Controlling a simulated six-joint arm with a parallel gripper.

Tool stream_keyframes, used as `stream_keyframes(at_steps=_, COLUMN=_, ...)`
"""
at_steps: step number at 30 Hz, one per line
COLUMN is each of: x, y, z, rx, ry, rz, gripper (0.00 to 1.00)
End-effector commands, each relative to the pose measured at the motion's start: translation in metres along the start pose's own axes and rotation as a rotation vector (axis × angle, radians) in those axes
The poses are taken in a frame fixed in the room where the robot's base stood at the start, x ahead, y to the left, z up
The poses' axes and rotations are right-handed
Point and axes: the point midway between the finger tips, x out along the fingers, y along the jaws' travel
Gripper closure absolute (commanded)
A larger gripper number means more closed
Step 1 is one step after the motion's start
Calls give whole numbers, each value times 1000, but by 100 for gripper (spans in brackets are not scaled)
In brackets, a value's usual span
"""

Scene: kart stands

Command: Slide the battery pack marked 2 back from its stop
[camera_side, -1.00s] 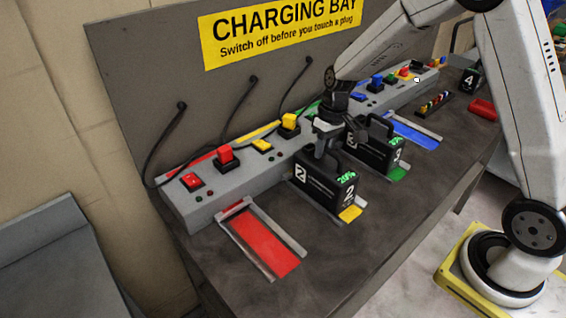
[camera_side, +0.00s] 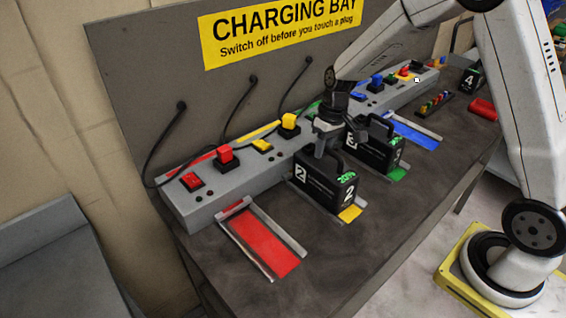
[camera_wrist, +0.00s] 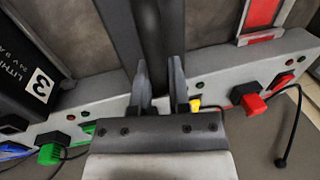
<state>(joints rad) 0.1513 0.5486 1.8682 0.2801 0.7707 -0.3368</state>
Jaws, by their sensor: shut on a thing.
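The battery pack marked 2 (camera_side: 322,190) is a black box with a handle on top. It stands upright in its yellow bay (camera_side: 350,214), with a strip of yellow showing at its front end. My gripper (camera_side: 328,150) is over the pack and shut on its handle. In the wrist view the two fingers (camera_wrist: 162,88) stand either side of the dark handle (camera_wrist: 160,45). The pack's far end and its stop are hidden.
The battery pack marked 3 (camera_side: 375,150) stands close on the right, in the green bay; it also shows in the wrist view (camera_wrist: 38,75). The red bay (camera_side: 262,245) on the left is empty. A grey switch strip (camera_side: 215,195) with plugs runs behind.

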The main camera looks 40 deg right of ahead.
Motion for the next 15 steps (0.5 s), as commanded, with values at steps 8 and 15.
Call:
stream_keyframes(at_steps=8, x=-1, y=0, z=5, rx=0, ry=2, rz=0, gripper=100)
stream_keyframes(at_steps=15, x=-1, y=0, z=11, rx=0, ry=3, rz=0, gripper=100)
